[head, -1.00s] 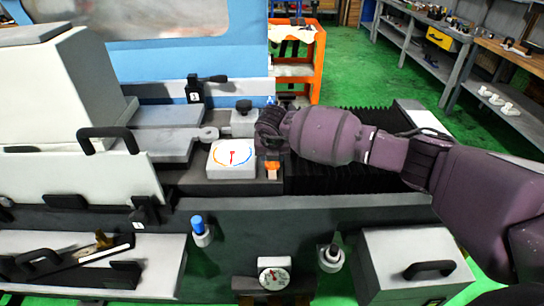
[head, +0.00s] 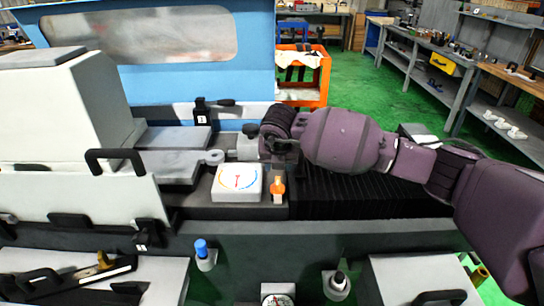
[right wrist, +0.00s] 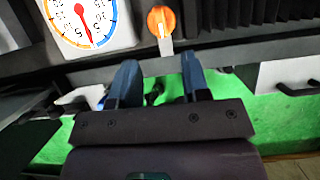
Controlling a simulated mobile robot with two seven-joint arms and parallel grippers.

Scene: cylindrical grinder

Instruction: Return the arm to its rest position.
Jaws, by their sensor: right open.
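My right arm (head: 345,140) is purple and comes in from the right in the head view, over the black bellows of the grinder. My right gripper (right wrist: 160,80) is open and empty in the right wrist view, its two dark blue fingers apart. In the head view the right gripper (head: 280,146) is at the arm's left end, above and just behind an orange knob (head: 278,187). The knob also shows in the right wrist view (right wrist: 161,20), beyond the fingertips and apart from them. My left gripper is not in view.
A white dial gauge box (head: 237,183) sits left of the knob. The black bellows (head: 345,190) lie beneath my arm. A blue-topped button (head: 203,252) and a dark-topped one (head: 337,283) stand in front. A white machine cover (head: 75,195) is at left. Green floor lies behind right.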

